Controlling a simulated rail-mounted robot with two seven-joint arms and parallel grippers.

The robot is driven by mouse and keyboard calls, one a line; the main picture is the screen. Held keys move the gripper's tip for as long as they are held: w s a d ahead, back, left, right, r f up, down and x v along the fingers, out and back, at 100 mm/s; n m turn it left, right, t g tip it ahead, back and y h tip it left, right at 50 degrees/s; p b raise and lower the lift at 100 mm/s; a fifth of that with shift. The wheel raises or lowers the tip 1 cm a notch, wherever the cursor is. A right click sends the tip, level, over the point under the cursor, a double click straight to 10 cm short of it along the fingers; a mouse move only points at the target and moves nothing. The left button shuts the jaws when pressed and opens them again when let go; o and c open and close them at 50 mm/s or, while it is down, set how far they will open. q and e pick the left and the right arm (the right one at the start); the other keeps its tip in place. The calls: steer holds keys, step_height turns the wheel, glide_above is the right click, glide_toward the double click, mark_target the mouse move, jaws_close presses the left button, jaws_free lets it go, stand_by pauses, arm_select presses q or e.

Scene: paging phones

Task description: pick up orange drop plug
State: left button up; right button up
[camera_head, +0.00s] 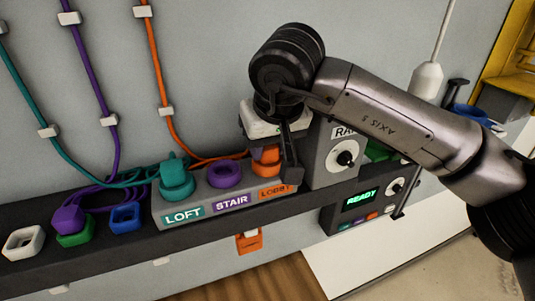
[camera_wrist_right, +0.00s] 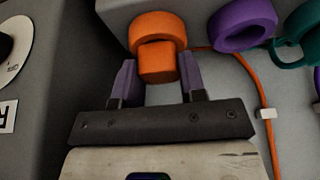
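The orange drop plug (camera_head: 267,156) is at the orange ring socket above the LOBBY label (camera_head: 275,190), on the grey panel. In the right wrist view the plug's block-shaped body (camera_wrist_right: 157,66) is in front of the orange ring (camera_wrist_right: 157,27). My right gripper (camera_wrist_right: 158,68) has its two grey-purple fingers on either side of the plug body. They look open, with a narrow gap beside the plug; I cannot tell whether either finger touches it. In the head view my right gripper (camera_head: 290,165) partly hides the plug. My left gripper is not in view.
Next to it are the purple STAIR ring (camera_head: 225,174) and the teal plug at LOFT (camera_head: 176,178). A grey box with a dial (camera_head: 345,157) stands close to the right. The orange cord (camera_head: 158,70) runs up the wall. Several coloured rings sit on the ledge at left.

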steer(key=c, duration=0.4)
step_height(320, 180, up, 9)
steer(key=shift+b, duration=0.55)
steer(key=shift+r, duration=0.55)
steer(key=shift+p, duration=0.5)
